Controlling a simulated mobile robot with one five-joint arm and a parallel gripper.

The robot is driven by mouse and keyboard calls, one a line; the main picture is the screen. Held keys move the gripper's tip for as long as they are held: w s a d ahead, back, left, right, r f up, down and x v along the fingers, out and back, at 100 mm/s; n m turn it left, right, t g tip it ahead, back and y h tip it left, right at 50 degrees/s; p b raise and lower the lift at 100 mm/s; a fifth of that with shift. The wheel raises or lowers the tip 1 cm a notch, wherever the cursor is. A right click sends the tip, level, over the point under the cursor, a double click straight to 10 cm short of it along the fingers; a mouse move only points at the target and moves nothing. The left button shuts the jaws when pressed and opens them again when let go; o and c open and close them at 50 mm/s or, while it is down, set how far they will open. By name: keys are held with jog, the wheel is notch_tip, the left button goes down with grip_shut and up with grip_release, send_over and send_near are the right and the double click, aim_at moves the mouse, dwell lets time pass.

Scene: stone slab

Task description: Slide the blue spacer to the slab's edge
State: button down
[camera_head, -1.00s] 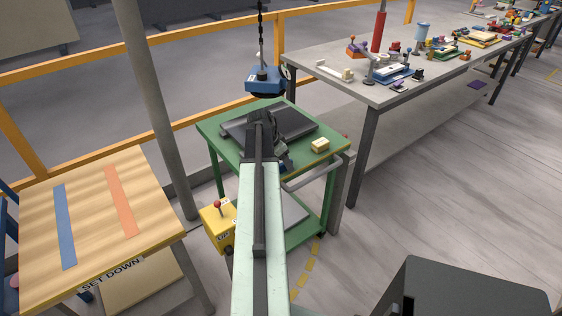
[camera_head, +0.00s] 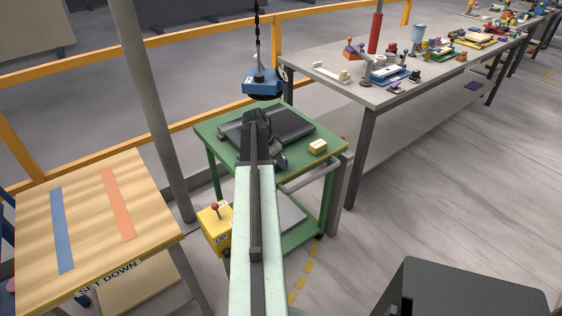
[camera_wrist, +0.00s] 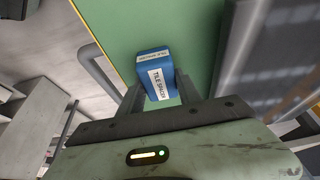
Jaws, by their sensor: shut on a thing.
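The blue spacer (camera_wrist: 155,72) is a small blue block with a white "TILE SPACER" label, in the middle of the wrist view. My gripper (camera_wrist: 157,98) is shut on it, a finger on each side. The block is over the green cart top, beside the slab; I cannot tell whether it touches the green surface. In the head view a bit of blue (camera_head: 283,163) shows beside my arm, which hides most of the gripper. The dark grey slab (camera_head: 290,123) lies on the green cart, and its side shows at the right of the wrist view (camera_wrist: 262,45).
A blue lifting device (camera_head: 262,82) hangs on a chain behind the slab. A cream block (camera_head: 318,147) sits on the cart's right corner. A yellow control box (camera_head: 214,230) is at its left. A wooden "SET DOWN" table (camera_head: 90,225) and a cluttered workbench (camera_head: 350,90) flank the cart.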

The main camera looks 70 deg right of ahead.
jog(key=shift+w+d, duration=0.45)
jog(key=shift+w, duration=0.3)
jog(key=shift+w+d, duration=0.5)
jog(key=shift+w, duration=0.25)
jog(key=shift+w+d, duration=0.45)
jog(key=shift+w, duration=0.3)
jog(key=c, duration=0.7)
grip_release()
jog(key=shift+c, duration=0.2)
jog(key=p+v, duration=0.7)
jog(key=v, duration=0.1)
jog(key=shift+w+a+f, duration=0.1)
